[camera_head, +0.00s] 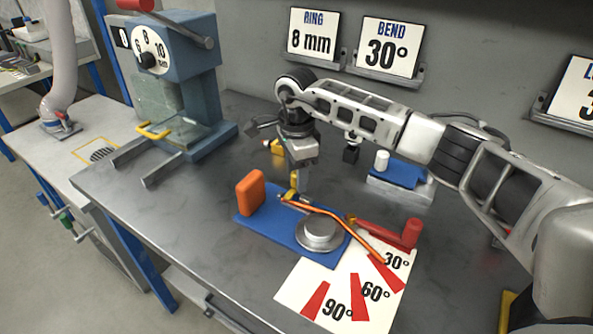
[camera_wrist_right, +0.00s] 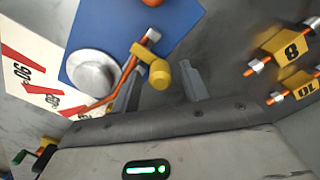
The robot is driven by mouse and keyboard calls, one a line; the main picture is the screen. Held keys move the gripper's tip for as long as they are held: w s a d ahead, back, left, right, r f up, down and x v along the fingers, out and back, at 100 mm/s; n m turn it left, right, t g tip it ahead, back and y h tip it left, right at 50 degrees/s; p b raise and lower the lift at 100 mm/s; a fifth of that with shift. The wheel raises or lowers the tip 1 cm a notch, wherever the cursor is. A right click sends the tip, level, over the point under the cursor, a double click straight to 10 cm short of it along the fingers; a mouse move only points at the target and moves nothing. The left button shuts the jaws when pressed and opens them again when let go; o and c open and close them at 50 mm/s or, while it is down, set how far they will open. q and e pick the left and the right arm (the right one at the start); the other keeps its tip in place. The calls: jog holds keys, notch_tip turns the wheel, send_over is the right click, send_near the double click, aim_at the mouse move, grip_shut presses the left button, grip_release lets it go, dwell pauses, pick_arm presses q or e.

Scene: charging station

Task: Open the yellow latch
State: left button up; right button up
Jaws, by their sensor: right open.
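The yellow latch (camera_head: 294,184) sits on the bender's blue base (camera_head: 262,232), next to the copper-coloured tube (camera_head: 335,219). In the right wrist view the latch (camera_wrist_right: 151,66) shows as a yellow arm with a rounded knob. My right gripper (camera_head: 302,184) points down at the latch from above. In the wrist view my right gripper (camera_wrist_right: 158,80) is open, and the knob shows between its two fingers. I cannot tell whether either finger touches it. My left gripper is not in view.
An orange block (camera_head: 250,192) and a round grey die (camera_head: 319,233) stand on the base. A red handle (camera_head: 385,233) lies right of the tube, above the angle card (camera_head: 330,290). A blue press (camera_head: 178,75) stands back left. Yellow numbered blocks (camera_wrist_right: 288,45) lie near the gripper.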

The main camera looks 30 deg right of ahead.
grip_shut()
jog(key=shift+m, duration=0.4)
jog(key=m, duration=0.7)
jog(key=shift+r+m, duration=0.1)
jog(key=shift+m, duration=0.2)
jog(key=m+p, duration=0.1)
jog(key=m, duration=0.3)
jog(key=shift+m+p, duration=0.35)
jog(key=shift+m, duration=1.75)
